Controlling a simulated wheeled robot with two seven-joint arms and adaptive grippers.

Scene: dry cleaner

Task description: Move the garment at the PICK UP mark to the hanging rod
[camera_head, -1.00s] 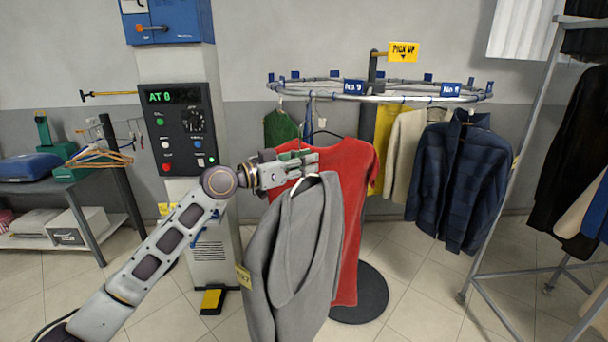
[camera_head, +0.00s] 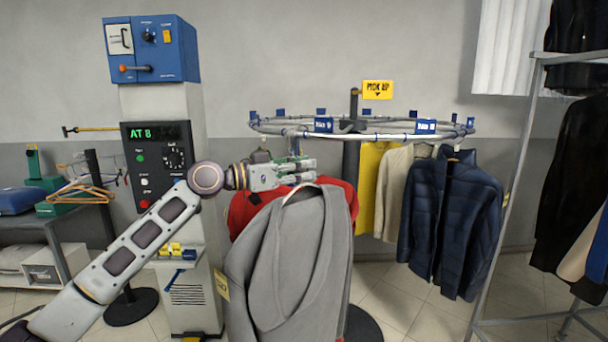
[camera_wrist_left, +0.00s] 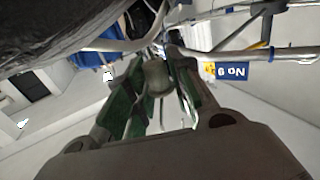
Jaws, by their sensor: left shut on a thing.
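A yellow tag hangs at the garment's left edge. In the left wrist view the gripper's fingers (camera_wrist_left: 158,85) close in near the hanger's hook, with the dark cloth (camera_wrist_left: 60,35) at the upper left. A red garment (camera_head: 340,190) hangs behind the grey one and is mostly hidden by it. The yellow PICK UP sign (camera_head: 378,90) stands above the round carousel rail (camera_head: 390,136). My right gripper is not in view.
A yellow garment, a cream one and a navy puffer jacket (camera_head: 448,220) hang from the carousel. A metal rack (camera_head: 515,180) with dark clothes stands at the right. The control column (camera_head: 165,85) reads AT 8. Bare hangers (camera_head: 80,194) are at the left.

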